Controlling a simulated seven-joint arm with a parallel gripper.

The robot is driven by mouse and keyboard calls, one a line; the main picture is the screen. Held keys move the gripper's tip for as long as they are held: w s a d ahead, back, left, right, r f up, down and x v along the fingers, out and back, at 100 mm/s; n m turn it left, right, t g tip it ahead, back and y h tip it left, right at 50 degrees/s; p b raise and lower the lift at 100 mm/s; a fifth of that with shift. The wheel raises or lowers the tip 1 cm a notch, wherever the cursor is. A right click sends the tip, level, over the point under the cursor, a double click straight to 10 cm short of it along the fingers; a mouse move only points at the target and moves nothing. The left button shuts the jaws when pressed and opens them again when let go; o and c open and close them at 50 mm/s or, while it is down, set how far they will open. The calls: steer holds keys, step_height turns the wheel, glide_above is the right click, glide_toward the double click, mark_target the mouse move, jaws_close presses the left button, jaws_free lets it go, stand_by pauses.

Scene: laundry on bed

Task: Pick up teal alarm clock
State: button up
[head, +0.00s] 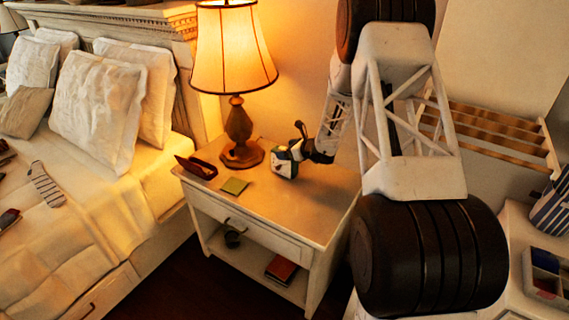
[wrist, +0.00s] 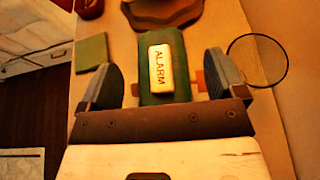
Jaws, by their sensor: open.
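The teal alarm clock (head: 285,165) stands on the nightstand (head: 290,209), to the right of the lamp base. In the wrist view the clock (wrist: 177,52) shows from above, dark green-teal with a pale button marked ALARM. My gripper (head: 297,152) is at the clock in the head view. In the wrist view my gripper (wrist: 159,84) is open, with one pad on the left and one on the right of the clock. A gap shows on each side, and I cannot tell of any contact. The clock's lower part is hidden.
A lit lamp (head: 238,124) stands just left of the clock. A green square (head: 234,186) and a dark red open case (head: 196,167) lie at the nightstand's left. The nightstand's front right is clear. The bed (head: 80,220) is to the left.

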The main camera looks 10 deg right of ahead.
steer(key=shift+w+a+f, duration=0.1)
steer(key=shift+w+a, duration=0.1)
steer(key=shift+w, duration=0.05)
stand_by(0.4)
steer(key=c, duration=1.6)
